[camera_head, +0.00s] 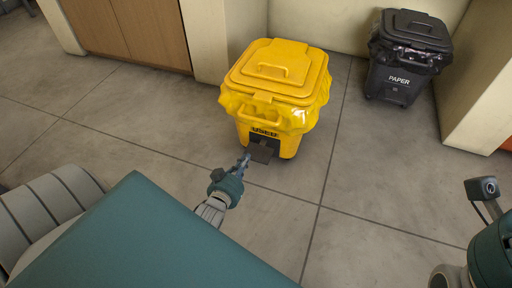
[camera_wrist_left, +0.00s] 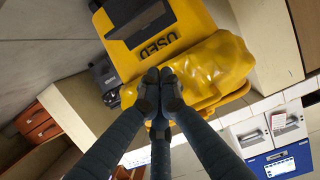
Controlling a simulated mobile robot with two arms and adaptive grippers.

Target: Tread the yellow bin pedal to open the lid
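The yellow bin (camera_head: 275,85) stands on the floor with its lid (camera_head: 280,68) shut and a yellow bag hanging out below the rim. Its dark pedal (camera_head: 262,153) sticks out low at the front. My left gripper (camera_head: 246,160) is at the pedal's left front side in the head view; whether it touches is too small to tell. In the left wrist view, its fingertips (camera_wrist_left: 160,90) are together with nothing seen between them, in front of the yellow bin (camera_wrist_left: 215,65) with its "USED" label. My right gripper is out of view; only part of my right arm shows at lower right.
A black bin (camera_head: 402,60) marked PAPER stands at the back right by the wall. A wooden cabinet (camera_head: 130,32) stands at the back left. The tiled floor (camera_head: 375,200) around the yellow bin is clear.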

